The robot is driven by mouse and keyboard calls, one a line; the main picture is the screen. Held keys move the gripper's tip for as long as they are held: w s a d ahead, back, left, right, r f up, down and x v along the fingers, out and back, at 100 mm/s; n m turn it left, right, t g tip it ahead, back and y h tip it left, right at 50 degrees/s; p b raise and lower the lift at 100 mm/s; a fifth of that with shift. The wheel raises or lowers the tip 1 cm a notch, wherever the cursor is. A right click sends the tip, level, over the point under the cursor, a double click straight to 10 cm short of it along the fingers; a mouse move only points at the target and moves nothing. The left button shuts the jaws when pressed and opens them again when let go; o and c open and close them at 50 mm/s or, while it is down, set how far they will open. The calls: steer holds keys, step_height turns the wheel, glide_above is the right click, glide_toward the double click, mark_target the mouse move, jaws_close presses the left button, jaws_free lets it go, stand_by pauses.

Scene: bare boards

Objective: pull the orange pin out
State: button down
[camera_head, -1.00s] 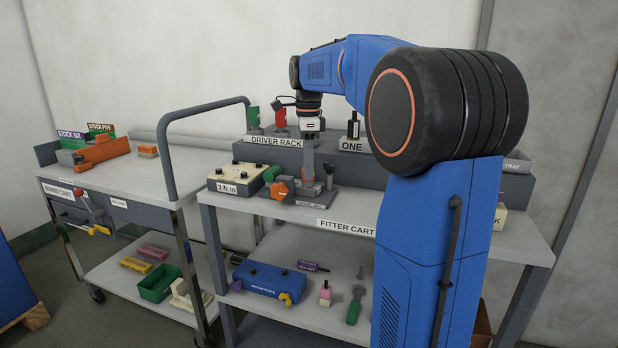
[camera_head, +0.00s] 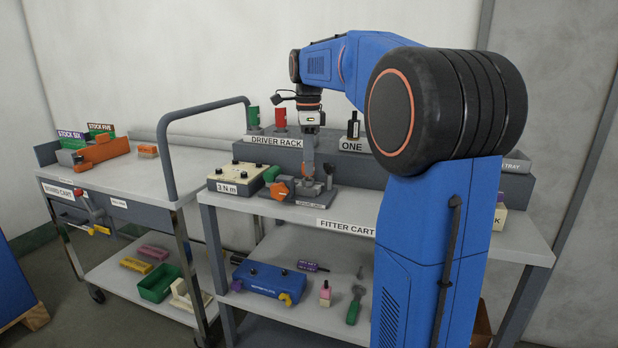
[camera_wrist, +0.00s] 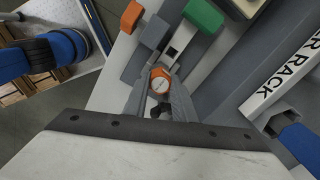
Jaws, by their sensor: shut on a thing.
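The orange pin (camera_wrist: 160,82) shows in the wrist view as a round orange head with a pale top. It sits between the two fingers of my gripper (camera_wrist: 161,90), which are shut on it. In the head view my gripper (camera_head: 309,178) points down over a small dark fixture (camera_head: 320,194) on the fitter cart. The pin is mostly hidden there by the fingers. I cannot tell how much of its shank is in the fixture. An orange knob (camera_head: 283,189) is at the left of the fixture; an orange block shows at the top of the wrist view (camera_wrist: 131,17).
The driver rack (camera_head: 275,152) rises behind, holding a red driver (camera_head: 279,118) and a green one (camera_head: 252,117). The fitter cart's front top (camera_head: 345,208) is clear.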

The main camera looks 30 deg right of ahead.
steer(key=shift+r, duration=3)
